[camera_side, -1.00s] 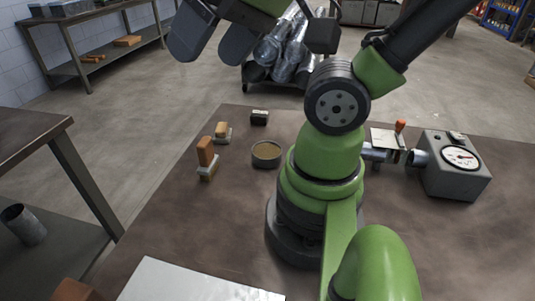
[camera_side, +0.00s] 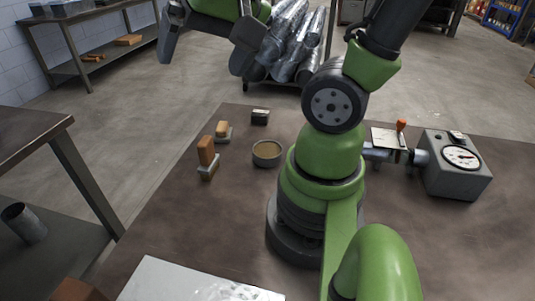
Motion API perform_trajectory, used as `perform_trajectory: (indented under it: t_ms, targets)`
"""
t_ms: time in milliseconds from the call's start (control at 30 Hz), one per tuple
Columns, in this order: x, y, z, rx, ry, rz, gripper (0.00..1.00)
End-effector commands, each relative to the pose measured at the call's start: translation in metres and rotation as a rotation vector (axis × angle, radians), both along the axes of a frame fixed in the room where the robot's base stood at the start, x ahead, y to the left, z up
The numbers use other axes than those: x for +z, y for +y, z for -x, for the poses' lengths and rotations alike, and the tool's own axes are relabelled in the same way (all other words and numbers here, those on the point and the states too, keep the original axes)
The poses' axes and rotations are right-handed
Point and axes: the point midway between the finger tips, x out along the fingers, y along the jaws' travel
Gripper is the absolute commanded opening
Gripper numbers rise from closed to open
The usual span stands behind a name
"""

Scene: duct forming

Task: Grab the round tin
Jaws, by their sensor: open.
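The round tin (camera_side: 267,154) is a short, dark-rimmed open can with a tan inside. It stands upright on the brown table, just left of my arm's base. My gripper (camera_side: 203,62) is at the top of the picture, its two dark fingers spread wide apart. It is empty and well above the table, up and to the left of the tin. Nothing touches the tin.
Two brushes with orange-brown handles, a nearer one (camera_side: 207,156) and a farther one (camera_side: 223,131), stand left of the tin. A small dark block (camera_side: 260,117) lies behind it. A grey gauge box (camera_side: 455,165) sits at right. A pale sheet (camera_side: 195,282) lies in front.

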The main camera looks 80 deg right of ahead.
Motion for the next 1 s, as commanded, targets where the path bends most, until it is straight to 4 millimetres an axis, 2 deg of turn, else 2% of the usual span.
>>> perform_trajectory:
  t_ms: [33,100,200,300,433,500,633,767,1000]
  targets:
    - [-0.014,-0.018,-0.008,-0.154,0.064,-0.038,1.00]
    - [-0.033,-0.043,-0.014,-0.368,0.125,-0.090,1.00]
    - [-0.064,-0.077,-0.016,-0.669,0.205,-0.165,1.00]
    - [-0.097,-0.109,-0.008,-0.966,0.272,-0.239,1.00]
    - [-0.138,-0.139,0.011,-1.303,0.341,-0.323,1.00]
    - [-0.156,-0.149,0.021,-1.441,0.365,-0.358,1.00]
    - [-0.177,-0.158,0.035,-1.608,0.391,-0.400,1.00]
    - [-0.189,-0.160,0.040,-1.667,0.401,-0.415,1.00]
    - [-0.219,-0.159,0.040,-1.669,0.404,-0.416,1.00]
